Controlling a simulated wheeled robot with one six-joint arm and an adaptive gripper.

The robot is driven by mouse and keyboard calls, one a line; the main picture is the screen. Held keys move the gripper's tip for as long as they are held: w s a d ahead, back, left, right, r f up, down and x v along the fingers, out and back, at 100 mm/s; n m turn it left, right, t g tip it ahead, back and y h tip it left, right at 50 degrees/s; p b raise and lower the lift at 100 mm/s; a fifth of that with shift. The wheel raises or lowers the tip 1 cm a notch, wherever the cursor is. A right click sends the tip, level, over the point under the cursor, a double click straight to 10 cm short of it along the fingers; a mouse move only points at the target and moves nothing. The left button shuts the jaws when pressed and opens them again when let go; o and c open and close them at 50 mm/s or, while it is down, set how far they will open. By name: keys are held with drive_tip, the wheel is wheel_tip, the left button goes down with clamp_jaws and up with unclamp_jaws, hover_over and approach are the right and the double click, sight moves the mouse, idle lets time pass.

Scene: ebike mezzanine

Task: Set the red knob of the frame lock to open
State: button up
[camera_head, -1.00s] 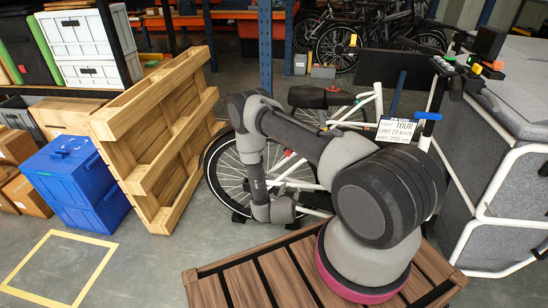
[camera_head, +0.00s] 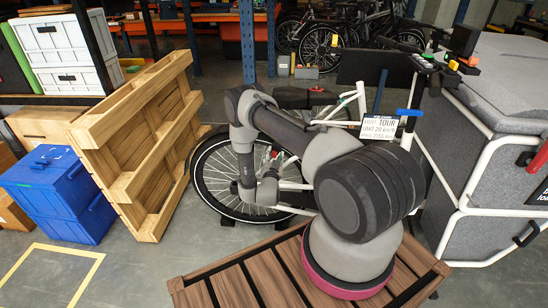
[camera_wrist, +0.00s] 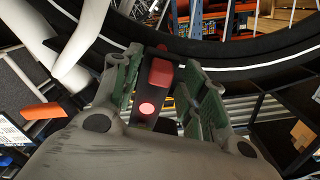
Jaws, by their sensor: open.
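The red knob (camera_wrist: 160,73) of the frame lock shows in the middle of the wrist view, on a dark lock body with a round, light-red spot (camera_wrist: 147,109) below it. My gripper (camera_wrist: 163,65) is open, with its green-padded fingers on the left and right of the knob. A gap seems to show on both sides, but I cannot tell whether either finger touches. The white bike (camera_head: 348,103) stands behind my arm in the head view, with its wheel (camera_head: 205,190) beside my wrist. The knob's set position is not readable.
The bike's tyre (camera_wrist: 235,48) and white frame tube (camera_wrist: 85,40) are close to my fingers. A wooden pallet (camera_head: 140,140) leans left of the wheel, near blue crates (camera_head: 60,195). A grey cart (camera_head: 490,130) stands at the right. A sign (camera_head: 380,127) hangs by the bike.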

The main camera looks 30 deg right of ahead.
clamp_jaws()
drive_tip(key=shift+s+d+r, duration=0.15)
drive_tip(key=shift+d+r, duration=0.1)
drive_tip(key=shift+r, duration=0.4)
drive_tip(key=shift+s+d+r, duration=0.2)
drive_tip(key=shift+d+r, duration=0.1)
drive_tip(key=shift+r, duration=0.4)
drive_tip(key=shift+s+d+r, duration=0.15)
drive_tip(key=shift+d+r, duration=0.1)
drive_tip(key=shift+r, duration=0.4)
unclamp_jaws()
drive_tip(key=v, duration=1.2)
